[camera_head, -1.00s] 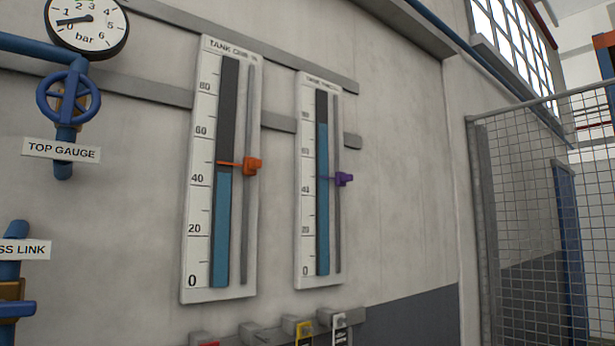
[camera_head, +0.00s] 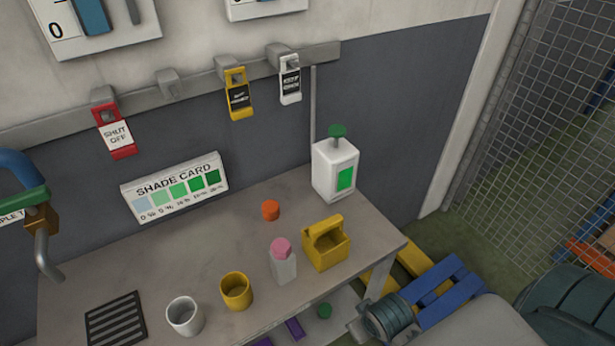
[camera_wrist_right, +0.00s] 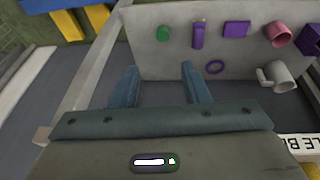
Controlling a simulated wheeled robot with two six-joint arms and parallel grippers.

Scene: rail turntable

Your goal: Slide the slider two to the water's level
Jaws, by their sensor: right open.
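Only the bottom ends of the two white level gauges show at the top of the head view: the first gauge (camera_head: 78,46) at the upper left and the second gauge (camera_head: 243,12) to its right. The purple slider on the second gauge and its water top are out of frame now. A second earlier it sat well below the top of the blue column. My right gripper (camera_wrist_right: 160,72) is open and empty in the right wrist view, its two fingers spread above the lower area by the bench. My left gripper is not in view.
A bench (camera_head: 215,225) holds a yellow cup (camera_head: 236,293), a grey mug (camera_head: 184,317), a pink-topped bottle (camera_head: 283,265), a yellow caddy (camera_head: 325,250) and a white dispenser (camera_head: 335,172). Tags hang from the rail (camera_head: 200,82) above. A mesh fence (camera_head: 530,130) stands at right.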

